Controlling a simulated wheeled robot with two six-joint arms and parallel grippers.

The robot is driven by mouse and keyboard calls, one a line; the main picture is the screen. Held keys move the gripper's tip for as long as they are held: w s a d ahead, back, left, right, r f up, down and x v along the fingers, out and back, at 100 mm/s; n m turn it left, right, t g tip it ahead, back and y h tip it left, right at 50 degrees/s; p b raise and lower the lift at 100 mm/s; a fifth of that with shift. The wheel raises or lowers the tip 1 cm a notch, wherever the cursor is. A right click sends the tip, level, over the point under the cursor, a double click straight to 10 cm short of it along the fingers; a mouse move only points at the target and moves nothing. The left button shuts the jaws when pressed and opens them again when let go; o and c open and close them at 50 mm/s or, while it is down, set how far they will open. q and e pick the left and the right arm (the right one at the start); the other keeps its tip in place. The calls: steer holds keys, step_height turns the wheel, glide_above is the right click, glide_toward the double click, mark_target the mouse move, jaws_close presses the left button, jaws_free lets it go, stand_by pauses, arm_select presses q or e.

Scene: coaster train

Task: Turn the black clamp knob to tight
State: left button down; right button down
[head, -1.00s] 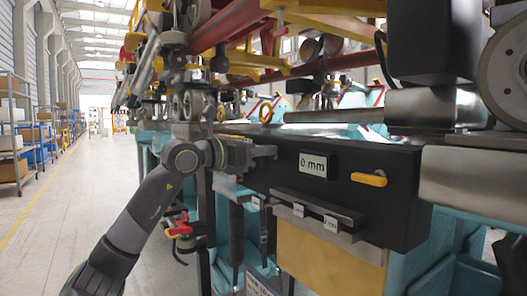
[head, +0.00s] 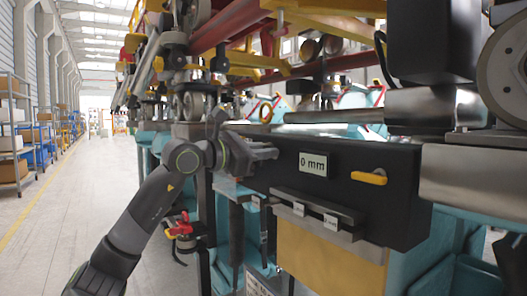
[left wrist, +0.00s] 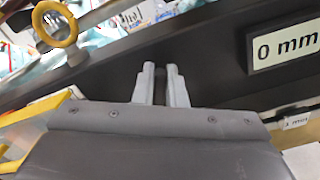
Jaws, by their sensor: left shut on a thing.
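My left gripper (head: 268,153) is at the front face of the long black housing (head: 340,200), left of its "0 mm" display (head: 313,164). In the left wrist view its two grey fingers (left wrist: 161,82) point at the black face, with a narrow dark gap between them. The gripper is shut on a dark thing there, which fits the black clamp knob. The knob is mostly hidden by the fingers and blends into the black face, so I cannot make out its outline or turn position. My right gripper is in neither view.
A yellow handle (head: 369,178) sits right of the display. A grey ledge with small labels (head: 312,214) juts out below. A yellow ring (left wrist: 55,23) stands on the housing's far side. A red-handled fitting (head: 180,227) is below my left arm. The aisle floor at left is clear.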

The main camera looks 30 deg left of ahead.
arm_select(q)
steer(key=m, duration=0.4)
steer(key=f+m, duration=0.1)
steer(key=m, duration=0.1)
steer(key=shift+d, duration=0.25)
steer(key=shift+s+d+f+m+b, duration=0.1)
steer(key=shift+m+b, duration=0.05)
steer(key=shift+m, duration=1.5)
steer(key=shift+f+m+b, duration=0.1)
steer(key=shift+m+b, duration=0.05)
steer(key=shift+m, duration=1.5)
steer(key=shift+r, duration=0.1)
steer(key=c, duration=1.6)
jaws_free()
steer(key=shift+c, duration=0.2)
steer(key=shift+o, duration=0.8)
steer(key=shift+w, duration=0.2)
steer(key=shift+s, duration=0.1)
